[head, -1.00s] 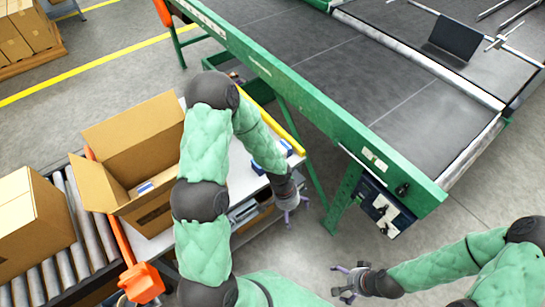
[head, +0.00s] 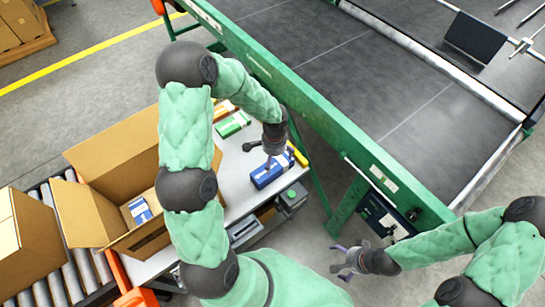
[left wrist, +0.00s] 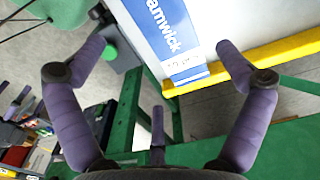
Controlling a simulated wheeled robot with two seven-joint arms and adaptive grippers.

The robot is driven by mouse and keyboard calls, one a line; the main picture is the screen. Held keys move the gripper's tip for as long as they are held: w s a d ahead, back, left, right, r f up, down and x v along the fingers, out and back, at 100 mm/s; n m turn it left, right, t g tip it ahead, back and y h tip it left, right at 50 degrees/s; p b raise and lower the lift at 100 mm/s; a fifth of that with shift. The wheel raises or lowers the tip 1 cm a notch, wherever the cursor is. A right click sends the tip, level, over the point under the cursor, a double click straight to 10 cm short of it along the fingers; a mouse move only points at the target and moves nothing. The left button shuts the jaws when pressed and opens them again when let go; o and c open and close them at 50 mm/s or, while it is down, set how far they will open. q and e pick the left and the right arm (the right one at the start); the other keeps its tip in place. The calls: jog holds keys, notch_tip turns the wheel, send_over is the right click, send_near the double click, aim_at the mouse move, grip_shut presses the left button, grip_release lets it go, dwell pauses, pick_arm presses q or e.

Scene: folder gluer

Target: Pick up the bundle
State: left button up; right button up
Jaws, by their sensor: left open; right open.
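A blue bundle (head: 267,172) with a white patch lies on the white table near its right edge. In the left wrist view its blue face (left wrist: 172,38) with white lettering shows between the spread fingers, partly cut off by the top of the frame. My left gripper (head: 279,158) is open and empty, right above or beside the blue bundle; I cannot tell whether it touches. Its purple fingers (left wrist: 162,42) stand wide apart in the left wrist view. My right gripper (head: 345,262) is open and empty over the floor at the lower right, away from the table.
A green-and-white pack (head: 232,124) lies farther back on the table. An open carton (head: 85,215) at left holds a pack with a blue-white label (head: 140,210). A yellow bar (left wrist: 240,66) edges the table. The green-framed belt machine (head: 330,120) stands close at right.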

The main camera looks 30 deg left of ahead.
aim_at(275, 168)
pick_arm(q)
jog(key=shift+w+a+f, duration=0.15)
jog(key=shift+w+f, duration=0.05)
jog(key=shift+f, duration=0.05)
notch_tip(275, 168, down, 4)
jog(key=shift+s+f+b, duration=0.15)
jog(key=shift+b, duration=0.95)
jog(key=shift+f+b, duration=1.6)
jog(key=shift+f, duration=1.4)
jog(key=shift+r, duration=0.1)
jog(key=c, duration=1.3)
